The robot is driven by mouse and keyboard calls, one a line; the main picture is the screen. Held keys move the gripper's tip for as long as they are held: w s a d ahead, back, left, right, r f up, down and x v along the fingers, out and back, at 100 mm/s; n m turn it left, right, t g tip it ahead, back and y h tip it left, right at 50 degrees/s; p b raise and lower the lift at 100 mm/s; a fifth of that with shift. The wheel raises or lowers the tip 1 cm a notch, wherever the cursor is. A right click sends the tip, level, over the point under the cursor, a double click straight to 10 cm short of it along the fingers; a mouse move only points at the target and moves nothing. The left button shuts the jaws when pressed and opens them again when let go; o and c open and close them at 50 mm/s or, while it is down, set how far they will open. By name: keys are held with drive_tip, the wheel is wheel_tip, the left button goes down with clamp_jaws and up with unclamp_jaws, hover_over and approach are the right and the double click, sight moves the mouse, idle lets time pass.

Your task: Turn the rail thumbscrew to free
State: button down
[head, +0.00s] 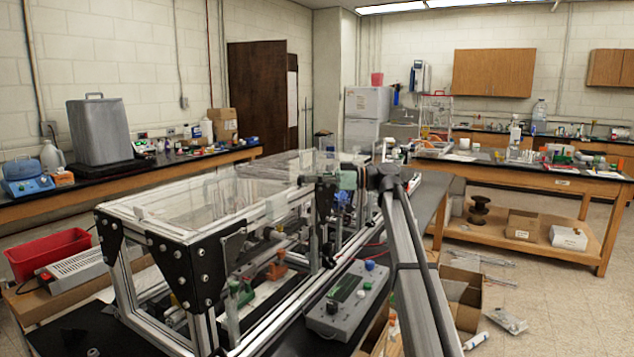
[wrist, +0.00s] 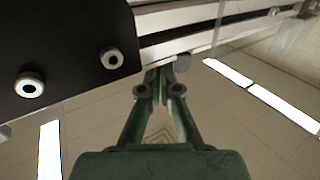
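In the wrist view a small grey knob, which looks like the rail thumbscrew (wrist: 182,62), sits at the lower edge of a silver extrusion rail (wrist: 205,40). My gripper (wrist: 161,80) reaches up to this rail from below in that view. Its fingertips are close together, just left of the knob. A narrow gap seems to show between them; whether they touch the knob or pinch anything is unclear. In the head view my gripper (head: 320,186) is at the far part of the extrusion frame (head: 165,232), small and partly lost among frame parts. The thumbscrew cannot be made out there.
A black plate with bolts (wrist: 65,45) covers the rail's left end in the wrist view. Another small grey knob (wrist: 273,11) sits farther right along the rail. In the head view clear panels (head: 205,195) top the frame, and a grey control box (head: 348,300) stands beside it.

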drive_tip(key=shift+w+a+b, duration=0.15)
drive_tip(key=shift+w+b, duration=0.05)
drive_tip(key=shift+b, duration=0.65)
idle(1.6)
